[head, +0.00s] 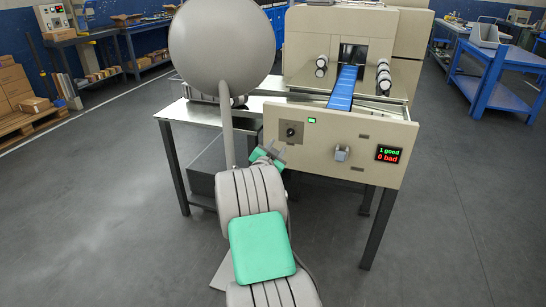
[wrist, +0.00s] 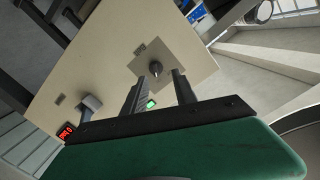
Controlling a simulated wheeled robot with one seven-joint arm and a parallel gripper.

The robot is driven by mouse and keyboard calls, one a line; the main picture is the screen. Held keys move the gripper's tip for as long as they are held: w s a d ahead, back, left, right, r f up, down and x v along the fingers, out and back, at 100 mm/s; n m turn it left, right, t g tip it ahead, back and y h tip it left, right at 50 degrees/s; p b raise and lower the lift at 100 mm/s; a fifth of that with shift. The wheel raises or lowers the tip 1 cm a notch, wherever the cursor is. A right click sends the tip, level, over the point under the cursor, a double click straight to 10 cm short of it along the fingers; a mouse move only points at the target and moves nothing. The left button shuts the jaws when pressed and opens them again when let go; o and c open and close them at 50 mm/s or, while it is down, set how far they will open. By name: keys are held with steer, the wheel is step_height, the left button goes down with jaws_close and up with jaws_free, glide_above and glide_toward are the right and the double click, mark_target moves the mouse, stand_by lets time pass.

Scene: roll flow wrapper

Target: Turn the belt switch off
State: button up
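The cream front panel (head: 335,168) of the wrapper carries a small dark rotary switch (head: 290,132) on a grey square plate, near its left end. The switch also shows in the wrist view (wrist: 156,68). A green lamp (head: 312,120) is lit beside it. A larger grey handle (head: 342,152) sits further right on the panel. Labels are too small to read, so I cannot tell which control is named the belt switch. My gripper (head: 268,154) is just left of and below the dark switch. In the wrist view its fingers (wrist: 157,78) are apart and empty, with the switch beyond the gap.
A display (head: 389,154) at the panel's right reads "1 good" and "0 bad". A blue belt (head: 343,88) runs behind the panel between several white-ended rollers (head: 383,78). A metal table (head: 200,112) adjoins on the left. The floor in front is clear.

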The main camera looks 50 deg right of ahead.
mark_target(289, 135)
steer(key=shift+m+h, duration=0.3)
steer(key=shift+h, duration=0.2)
steer(key=x, duration=0.3)
steer(key=s+x, duration=0.1)
steer(key=x, duration=0.2)
steer(key=b+x, duration=0.1)
steer(key=x, duration=0.2)
steer(key=shift+d+f, duration=0.3)
steer(key=shift+d, duration=0.25)
steer(key=shift+c, duration=0.4)
jaws_close()
